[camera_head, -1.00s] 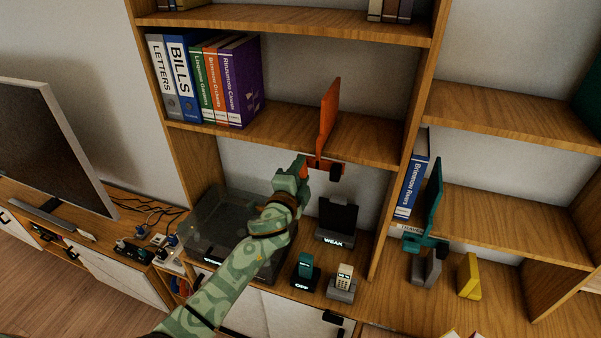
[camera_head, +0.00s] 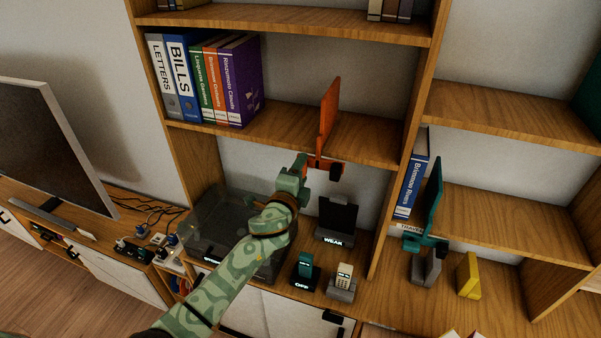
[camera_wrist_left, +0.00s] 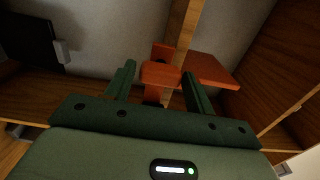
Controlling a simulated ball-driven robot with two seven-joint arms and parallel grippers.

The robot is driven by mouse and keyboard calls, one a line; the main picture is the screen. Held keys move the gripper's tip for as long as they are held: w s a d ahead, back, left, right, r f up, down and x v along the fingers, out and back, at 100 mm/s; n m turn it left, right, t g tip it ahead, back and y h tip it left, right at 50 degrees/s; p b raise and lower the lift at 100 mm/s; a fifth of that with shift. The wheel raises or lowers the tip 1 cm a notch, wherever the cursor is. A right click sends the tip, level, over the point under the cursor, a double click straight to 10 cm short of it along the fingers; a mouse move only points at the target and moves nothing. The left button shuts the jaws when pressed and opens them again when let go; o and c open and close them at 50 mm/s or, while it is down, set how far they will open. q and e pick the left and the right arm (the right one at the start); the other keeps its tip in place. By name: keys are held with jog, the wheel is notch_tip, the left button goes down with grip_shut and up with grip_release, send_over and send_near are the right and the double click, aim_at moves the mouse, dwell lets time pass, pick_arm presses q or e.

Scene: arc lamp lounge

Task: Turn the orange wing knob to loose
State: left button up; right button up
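The orange wing knob (camera_head: 328,113) stands at the front edge of the middle shelf, its flat wing pointing up and a small crosspiece at its base. In the left wrist view its orange end (camera_wrist_left: 160,74) lies between the fingertips, with the flat wing to the right. My left gripper (camera_head: 305,168) reaches up to the left side of the knob's base. In the left wrist view my left gripper (camera_wrist_left: 160,82) has its fingers apart on either side of the orange end, with narrow gaps showing. My right gripper is not in view.
A teal wing piece (camera_head: 433,200) stands to the right. Below are a dark device labelled WEAK (camera_head: 336,220), one labelled OFF (camera_head: 305,270), a handset (camera_head: 344,277) and a yellow block (camera_head: 468,275). Binders and books (camera_head: 205,80) fill the shelf's left. A television (camera_head: 50,140) stands far left.

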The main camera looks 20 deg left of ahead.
pick_arm(q)
jog(key=shift+o, duration=0.6)
jog(key=s+b, duration=0.1)
jog(key=s, duration=1.5)
jog(key=shift+a, duration=0.25)
jog(key=shift+s, duration=0.1)
